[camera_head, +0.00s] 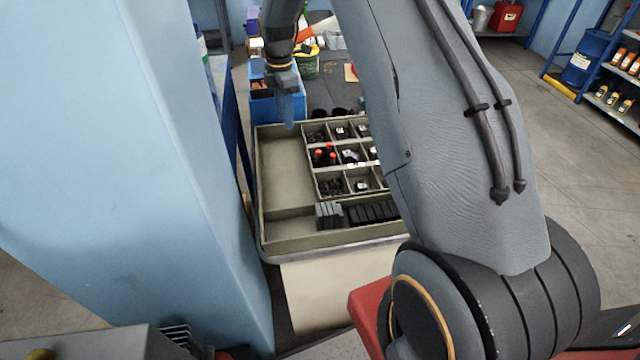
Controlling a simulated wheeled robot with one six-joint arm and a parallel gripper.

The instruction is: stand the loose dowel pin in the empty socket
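My gripper (289,104) hangs from my arm at the upper middle, pointing down. It shows in front of the blue bin and the tray's far left corner. It is small and seen edge-on, so I cannot tell whether its fingers are open or holding something. I cannot make out the loose dowel pin or the empty socket. Several small dark round shapes (340,112) stand just beyond the tray's far edge, too small to identify. My arm's large link hides the bench to the right of them.
A beige tray (284,172) has a bare left section. Its small compartments hold dark parts and red-topped pieces (324,152); grey and black blocks (329,214) lie in front. A blue bin (263,107) stands behind. A light blue panel (150,170) closes the left side.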

